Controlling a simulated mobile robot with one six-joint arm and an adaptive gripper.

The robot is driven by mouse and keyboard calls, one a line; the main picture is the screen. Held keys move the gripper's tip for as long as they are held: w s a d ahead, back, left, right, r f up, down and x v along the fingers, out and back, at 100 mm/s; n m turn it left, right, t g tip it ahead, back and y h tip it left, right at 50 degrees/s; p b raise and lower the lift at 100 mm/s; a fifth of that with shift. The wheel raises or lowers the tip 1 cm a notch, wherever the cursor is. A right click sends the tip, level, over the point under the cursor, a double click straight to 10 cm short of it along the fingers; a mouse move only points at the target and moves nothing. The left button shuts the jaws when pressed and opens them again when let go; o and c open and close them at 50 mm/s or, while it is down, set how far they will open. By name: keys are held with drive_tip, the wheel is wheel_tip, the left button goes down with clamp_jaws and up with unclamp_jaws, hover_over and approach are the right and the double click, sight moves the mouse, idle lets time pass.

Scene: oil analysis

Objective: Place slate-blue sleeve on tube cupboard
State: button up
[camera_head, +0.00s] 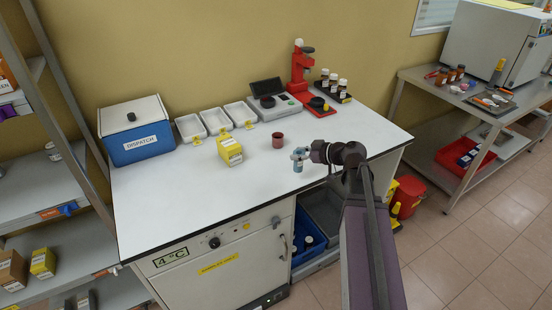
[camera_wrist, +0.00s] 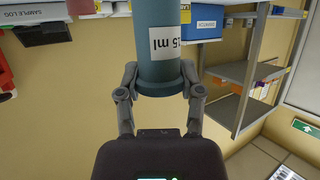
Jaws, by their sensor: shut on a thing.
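The slate-blue sleeve (camera_wrist: 160,45) fills the upper middle of the wrist view, with a white label ending in "5 ml". My gripper (camera_wrist: 160,92) is shut around its flanged end, one finger on each side. In the head view my gripper (camera_head: 300,153) is over the right front part of the white bench, with the small blue sleeve (camera_head: 298,166) below it. I cannot tell whether the sleeve touches the bench top. A cupboard front (camera_head: 215,255) under the bench is marked "4 °C"; no label reading tube cupboard is legible.
On the bench stand a blue dispatch box (camera_head: 138,142), white trays (camera_head: 214,121), a yellow box (camera_head: 230,150), a dark red cup (camera_head: 278,140) and a red press (camera_head: 301,70). Shelves (camera_head: 40,180) are at left, another table (camera_head: 480,112) at right. The bench's front left is clear.

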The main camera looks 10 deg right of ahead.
drive_tip(key=w+f+b, duration=0.1)
drive_tip(key=w, duration=1.3)
drive_tip(key=shift+w+d+f, duration=0.2)
drive_tip(key=shift+w+d, duration=0.15)
drive_tip(key=shift+d, duration=0.1)
drive_tip(key=shift+w+f+b, duration=0.35)
drive_tip(key=shift+f+b, duration=0.55)
drive_tip(key=shift+b, duration=0.1)
drive_tip(key=shift+w+f+b, duration=0.3)
drive_tip(key=shift+f+b, duration=0.6)
drive_tip(key=shift+b, duration=0.1)
drive_tip(key=shift+f, duration=0.1)
drive_tip(key=o, duration=1.1)
